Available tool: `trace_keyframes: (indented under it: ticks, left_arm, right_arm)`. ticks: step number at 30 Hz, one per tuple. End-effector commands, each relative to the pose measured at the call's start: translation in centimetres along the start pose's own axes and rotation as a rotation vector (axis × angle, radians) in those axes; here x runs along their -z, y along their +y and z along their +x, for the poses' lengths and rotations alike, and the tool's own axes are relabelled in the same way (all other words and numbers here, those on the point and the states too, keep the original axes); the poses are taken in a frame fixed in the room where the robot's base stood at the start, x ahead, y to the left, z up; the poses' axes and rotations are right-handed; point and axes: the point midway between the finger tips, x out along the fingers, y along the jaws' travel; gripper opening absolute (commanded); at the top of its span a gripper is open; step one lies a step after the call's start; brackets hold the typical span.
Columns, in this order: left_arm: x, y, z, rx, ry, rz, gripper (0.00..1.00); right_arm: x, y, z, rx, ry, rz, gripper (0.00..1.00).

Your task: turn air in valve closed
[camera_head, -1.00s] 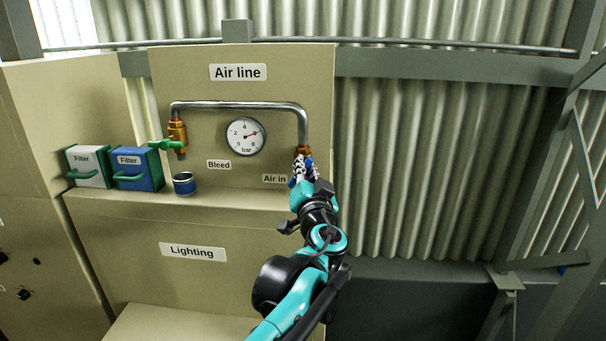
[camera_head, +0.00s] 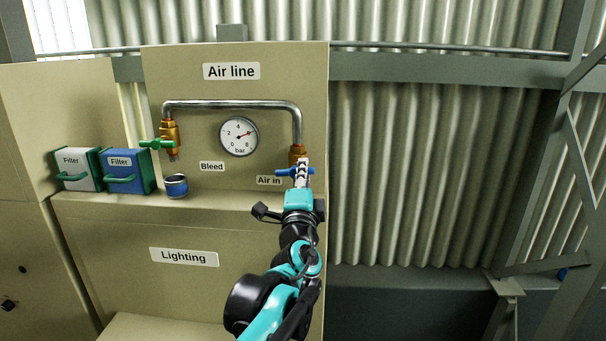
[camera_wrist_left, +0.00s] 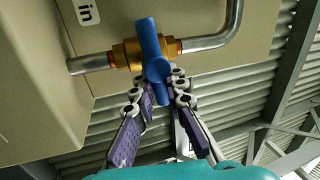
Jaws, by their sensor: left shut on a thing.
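The air in valve is a brass body (camera_head: 297,151) at the lower right end of the steel pipe (camera_head: 232,104). Its blue handle (camera_head: 283,172) lies level in the head view, crosswise to the upright pipe. In the left wrist view the blue handle (camera_wrist_left: 148,38) stands across the brass body (camera_wrist_left: 128,53). My left gripper (camera_head: 303,169) is at the handle, in front of its middle and right part. In the left wrist view its fingers (camera_wrist_left: 160,92) are shut around one end of the handle. The fingertips partly hide the handle. My right gripper is not in view.
A bleed valve with a green handle (camera_head: 157,144) sits on the pipe's left end, above a blue cup (camera_head: 176,186). A pressure gauge (camera_head: 239,136) is between the valves. Two filter boxes (camera_head: 78,169) (camera_head: 128,171) stand left on the ledge. Free room lies right of the panel.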

Motion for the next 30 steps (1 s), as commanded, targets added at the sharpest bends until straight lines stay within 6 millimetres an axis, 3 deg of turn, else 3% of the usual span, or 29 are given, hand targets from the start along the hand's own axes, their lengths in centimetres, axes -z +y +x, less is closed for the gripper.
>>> trace_keyframes:
  ticks: [9, 24, 25, 27, 30]
  left_arm:
    - [0.0, 0.22, -0.05, 0.0, 0.028, 0.104, 0.0]
    - [0.0, 0.24, -0.06, 0.0, 0.033, 0.122, 0.0]
    - [0.01, 0.24, -0.06, 0.0, 0.033, 0.122, 0.15]
    - [0.0, 0.24, -0.06, 0.0, 0.033, 0.122, 0.33]
    - [0.0, 0.24, -0.06, 0.0, 0.033, 0.121, 0.34]
  right_arm:
    - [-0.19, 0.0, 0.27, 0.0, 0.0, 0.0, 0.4]
    - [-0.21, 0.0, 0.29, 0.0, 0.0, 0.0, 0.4]
    - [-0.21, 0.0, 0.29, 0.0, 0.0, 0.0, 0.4]
    - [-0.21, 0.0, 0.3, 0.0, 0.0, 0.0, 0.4]
    - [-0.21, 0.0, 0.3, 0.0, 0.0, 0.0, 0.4]
